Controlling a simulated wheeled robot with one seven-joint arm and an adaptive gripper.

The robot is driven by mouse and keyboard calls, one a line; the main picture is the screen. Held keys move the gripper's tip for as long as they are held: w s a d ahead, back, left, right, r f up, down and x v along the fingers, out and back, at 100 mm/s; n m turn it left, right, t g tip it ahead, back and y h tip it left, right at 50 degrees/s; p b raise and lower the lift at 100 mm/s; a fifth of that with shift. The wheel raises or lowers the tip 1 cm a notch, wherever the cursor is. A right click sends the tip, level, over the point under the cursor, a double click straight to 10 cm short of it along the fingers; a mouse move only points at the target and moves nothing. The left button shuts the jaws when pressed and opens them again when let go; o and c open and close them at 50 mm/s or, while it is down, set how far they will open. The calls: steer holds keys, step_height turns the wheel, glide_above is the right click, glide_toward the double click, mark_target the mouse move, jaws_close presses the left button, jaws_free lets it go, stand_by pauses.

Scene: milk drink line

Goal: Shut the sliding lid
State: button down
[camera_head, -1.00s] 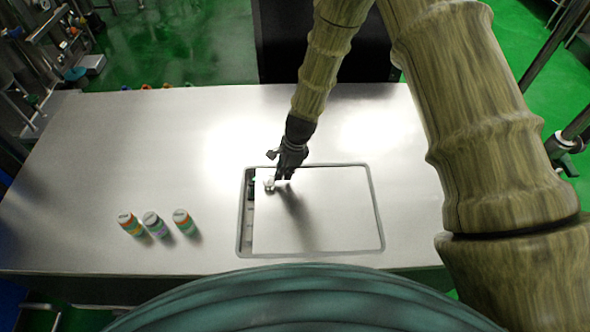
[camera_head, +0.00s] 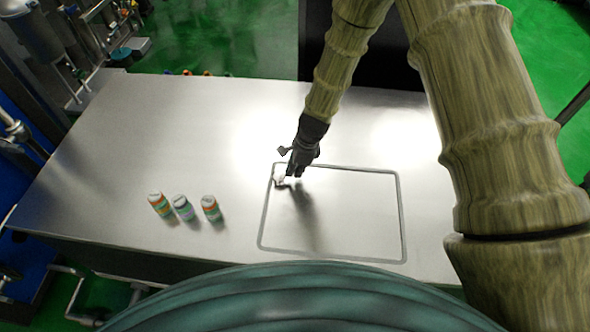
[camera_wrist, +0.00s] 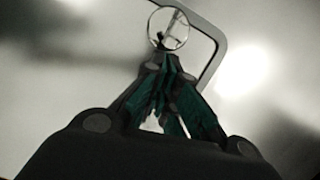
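The sliding lid (camera_head: 350,212) is a pale flat panel inside a grey rounded frame (camera_head: 402,215) set in the table. It fills the frame, and no dark gap shows at its left edge. A small round knob (camera_head: 280,182) sits near the lid's far left corner; it looks shiny and round in the wrist view (camera_wrist: 168,28). My gripper (camera_head: 290,178) reaches down beside the knob. In the wrist view the fingertips (camera_wrist: 164,62) come together right by the knob, with nothing visible between them. Whether they touch the knob is unclear.
Three small bottles with coloured labels, left (camera_head: 160,206), middle (camera_head: 183,208) and right (camera_head: 211,209), stand on the metal table (camera_head: 130,130) left of the frame. The table around them is clear. Several coloured tops show beyond the far edge.

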mark_target(303, 178)
steer(key=d, duration=0.4)
steer(key=shift+d+r, duration=0.1)
steer(key=shift+r, duration=0.15)
steer(key=b+v, duration=0.1)
steer(key=v, duration=0.8)
steer(key=shift+r+b, duration=0.3)
steer(key=shift+r, duration=0.1)
